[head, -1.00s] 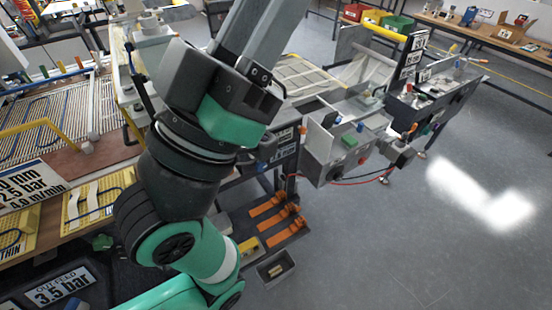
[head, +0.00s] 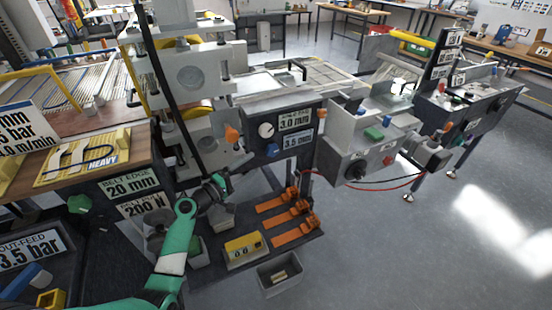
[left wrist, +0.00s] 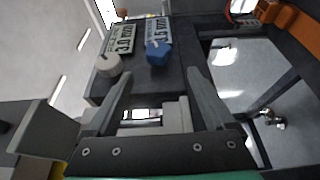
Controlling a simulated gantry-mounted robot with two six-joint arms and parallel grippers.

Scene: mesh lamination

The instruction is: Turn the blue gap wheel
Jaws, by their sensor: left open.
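The blue gap wheel (head: 272,150) is a small blue knob on the dark front panel, beside a plate reading 3.5 mm. In the left wrist view the wheel (left wrist: 158,53) is a faceted blue knob just beyond the fingertips, roughly centred between them. My left gripper (head: 240,166) is below and left of the wheel in the head view. In the left wrist view its fingers (left wrist: 158,76) are spread apart with nothing between them, and the wheel looks clear of both. My right gripper is not in view.
A white dial (head: 266,130) sits above the wheel beside a 3.0 mm plate (head: 296,120). An orange knob (head: 232,135) is to the left. Orange clamps (head: 290,228), a yellow block (head: 243,250) and a grey bin (head: 281,274) lie below. Open floor is at right.

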